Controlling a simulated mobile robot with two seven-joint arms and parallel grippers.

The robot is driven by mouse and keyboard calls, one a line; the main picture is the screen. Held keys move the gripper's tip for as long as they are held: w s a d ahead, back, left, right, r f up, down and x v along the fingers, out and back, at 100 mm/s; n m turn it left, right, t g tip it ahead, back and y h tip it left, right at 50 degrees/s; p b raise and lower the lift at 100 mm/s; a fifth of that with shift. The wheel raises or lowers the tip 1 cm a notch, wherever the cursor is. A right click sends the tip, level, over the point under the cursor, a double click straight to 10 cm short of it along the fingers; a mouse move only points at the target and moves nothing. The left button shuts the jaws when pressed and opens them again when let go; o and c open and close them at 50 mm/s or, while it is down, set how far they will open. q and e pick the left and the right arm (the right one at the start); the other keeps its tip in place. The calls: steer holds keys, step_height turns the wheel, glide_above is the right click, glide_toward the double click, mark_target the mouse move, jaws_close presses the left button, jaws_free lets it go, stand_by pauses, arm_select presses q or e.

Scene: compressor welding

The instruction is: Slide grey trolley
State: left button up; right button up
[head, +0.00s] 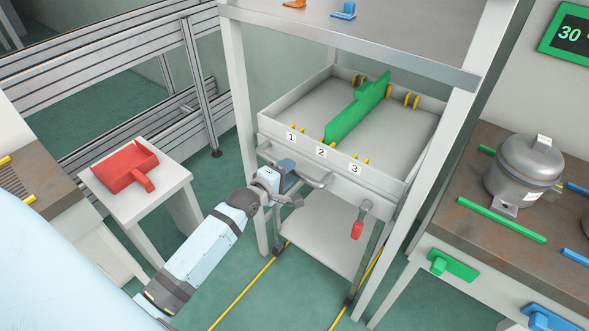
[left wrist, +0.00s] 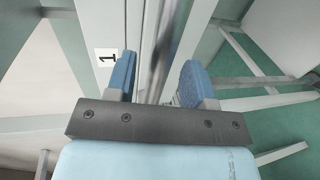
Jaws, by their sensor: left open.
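The grey trolley (head: 285,116) stands inside a tall grey frame, its top tray labelled 1, 2 and 3 along the front. A bar handle (head: 314,184) runs across the tray's front. My left gripper (head: 286,176) is open at the left part of this handle. In the left wrist view my left gripper (left wrist: 158,78) has its two blue fingers apart, with a metal bar (left wrist: 158,50) showing between them. Whether the fingers touch the bar cannot be told. Label 1 (left wrist: 107,55) shows beside the left finger. My right gripper is not in view.
A green divider (head: 358,108) stands in the tray among yellow pegs. Yellow floor lines run below.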

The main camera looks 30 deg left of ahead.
arm_select(q)
steer(key=x, duration=0.4)
jaws_close()
